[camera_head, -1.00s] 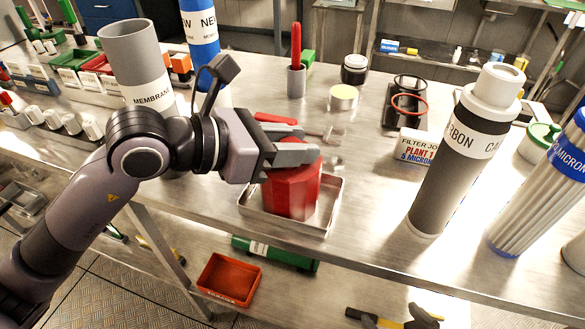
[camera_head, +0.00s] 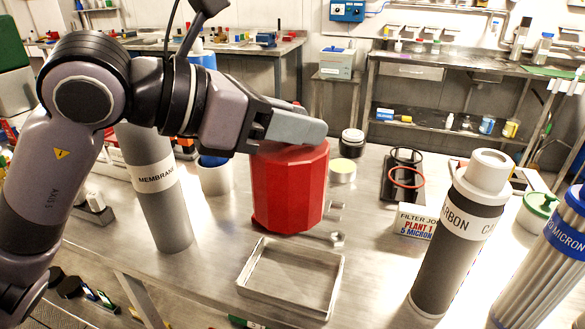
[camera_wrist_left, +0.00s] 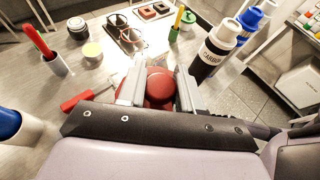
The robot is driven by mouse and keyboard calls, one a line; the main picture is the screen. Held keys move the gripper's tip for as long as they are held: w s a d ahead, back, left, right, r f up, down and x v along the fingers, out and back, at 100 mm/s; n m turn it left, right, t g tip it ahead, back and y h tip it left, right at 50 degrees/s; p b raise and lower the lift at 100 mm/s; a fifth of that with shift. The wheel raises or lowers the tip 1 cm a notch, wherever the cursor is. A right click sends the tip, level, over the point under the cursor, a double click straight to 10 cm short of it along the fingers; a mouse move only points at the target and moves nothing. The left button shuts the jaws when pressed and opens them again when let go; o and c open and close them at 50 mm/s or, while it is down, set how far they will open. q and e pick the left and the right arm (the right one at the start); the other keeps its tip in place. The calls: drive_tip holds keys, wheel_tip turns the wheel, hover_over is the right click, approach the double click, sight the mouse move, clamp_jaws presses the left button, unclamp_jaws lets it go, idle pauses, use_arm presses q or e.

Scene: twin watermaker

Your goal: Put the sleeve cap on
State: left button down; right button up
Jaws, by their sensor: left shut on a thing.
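The large red faceted piece, which I take to be the sleeve cap (camera_head: 290,190), hangs upright above the bench, behind the tray in the head view. My left gripper (camera_head: 296,127) is shut on its top, with one finger across the near side of it. In the left wrist view, the cap's round red top (camera_wrist_left: 160,86) sits between the two fingers. The cap's underside is hidden. A grey cylinder marked MEMBRANE (camera_head: 155,185) stands to the left. My right gripper is not in view.
An empty metal tray (camera_head: 248,277) lies at the bench's front edge. A dark carbon cylinder (camera_head: 440,255) with a white top, a pleated filter (camera_head: 535,270) and a FILTER JOB card (camera_head: 415,222) stand on the right. Small metal fittings (camera_head: 336,238) lie near the cap.

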use_arm(q)
wheel_tip(320, 180, up, 4)
drive_tip(key=shift+f, duration=0.15)
drive_tip(key=w+a+r+n+t+y+p, duration=0.1)
drive_tip(key=w+a+r+n+t+p, duration=0.1)
drive_tip(key=a+r, duration=0.5)
drive_tip(key=w+a+r+n+t+y+p, duration=0.2)
drive_tip(key=w+a+r+p, duration=0.2)
drive_tip(key=a, duration=1.1)
drive_tip(key=shift+w+a+r+n+t+p, duration=0.15)
drive_tip(key=shift+w+r+n+t+p, duration=0.2)
drive_tip(key=shift+w+r, duration=1.3)
drive_tip(key=shift+s+r, duration=0.2)
drive_tip(key=shift+s, duration=0.05)
wheel_tip(320, 180, down, 6)
drive_tip(key=b, duration=0.4)
drive_tip(key=shift+r, duration=0.1)
